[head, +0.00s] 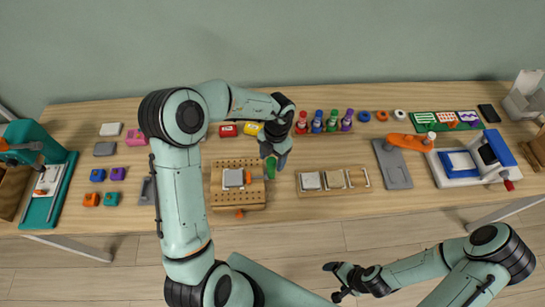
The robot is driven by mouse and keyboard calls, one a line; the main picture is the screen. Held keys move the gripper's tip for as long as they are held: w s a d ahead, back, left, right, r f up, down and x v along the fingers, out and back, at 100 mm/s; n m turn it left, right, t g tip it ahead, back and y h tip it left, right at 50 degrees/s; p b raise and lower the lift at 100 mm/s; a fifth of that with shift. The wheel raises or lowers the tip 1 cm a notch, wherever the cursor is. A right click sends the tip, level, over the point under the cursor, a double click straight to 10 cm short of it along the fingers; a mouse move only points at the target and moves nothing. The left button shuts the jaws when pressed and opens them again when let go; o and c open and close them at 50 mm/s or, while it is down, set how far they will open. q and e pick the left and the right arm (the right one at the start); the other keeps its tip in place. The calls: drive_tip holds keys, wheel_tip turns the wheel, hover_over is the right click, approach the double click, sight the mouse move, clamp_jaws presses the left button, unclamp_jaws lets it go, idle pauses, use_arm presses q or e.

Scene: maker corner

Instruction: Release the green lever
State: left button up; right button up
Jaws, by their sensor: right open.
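A green lever (271,168) stands at the right side of a wooden board with holes (222,200). My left gripper (272,154) reaches down over the lever from behind, its fingers at the lever's upper end. The gripper hides part of the lever, and I cannot tell whether the fingers are closed on it or only around it. A grey block (233,178) sits on the board with an orange clamp part (248,177) beside it. My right gripper (334,282) is open and empty, low in front of the table.
A wooden tray with pale pieces (333,190) lies just right of the board. Behind are a red block (228,130), a yellow block (251,128) and a rack of coloured bottles (324,132). A grey plate with an orange handle (393,166) stands further right.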

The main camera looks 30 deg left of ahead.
use_arm(q)
wheel_tip(320, 180, up, 13)
drive_tip(key=w, duration=0.2)
idle(0.5)
drive_tip(key=shift+d, duration=0.1)
idle(0.4)
